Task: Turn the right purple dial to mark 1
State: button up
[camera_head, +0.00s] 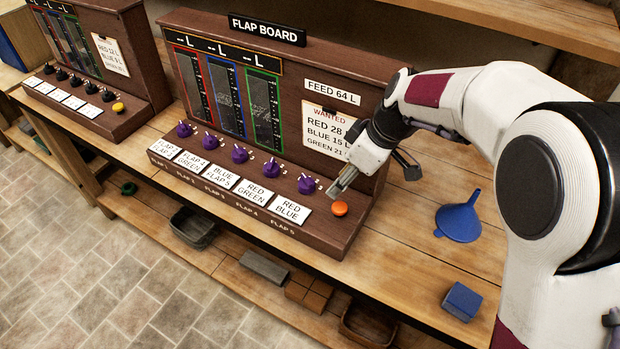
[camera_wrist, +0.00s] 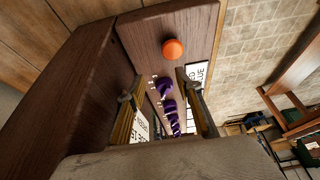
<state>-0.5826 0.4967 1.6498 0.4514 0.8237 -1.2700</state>
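The flap board (camera_head: 230,75) has a row of several purple dials. The right purple dial (camera_head: 306,184) is the last in the row, above the "RED BLUE" label (camera_head: 291,209). Small white marks stand around it; I cannot read which one it points at. My gripper (camera_head: 336,189) is just right of this dial, above the panel and pointing down. In the wrist view my gripper (camera_wrist: 154,86) is open, with its fingers apart. The right purple dial (camera_wrist: 164,87) shows beyond and between the fingers, with the other dials behind it. No contact is visible.
An orange button (camera_head: 340,208) sits just below my gripper on the same panel; it also shows in the wrist view (camera_wrist: 173,49). A blue funnel (camera_head: 459,217) and blue block (camera_head: 462,301) lie on the bench to the right. A second board (camera_head: 130,60) stands at the left.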

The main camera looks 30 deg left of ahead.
aim_at(309, 180)
jog(key=a, duration=0.6)
jog(key=x, duration=0.3)
jog(key=shift+a+f, duration=0.25)
jog(key=shift+f, duration=0.1)
jog(key=shift+a+f, duration=0.25)
jog(key=shift+f, duration=0.35)
jog(key=c, duration=0.8)
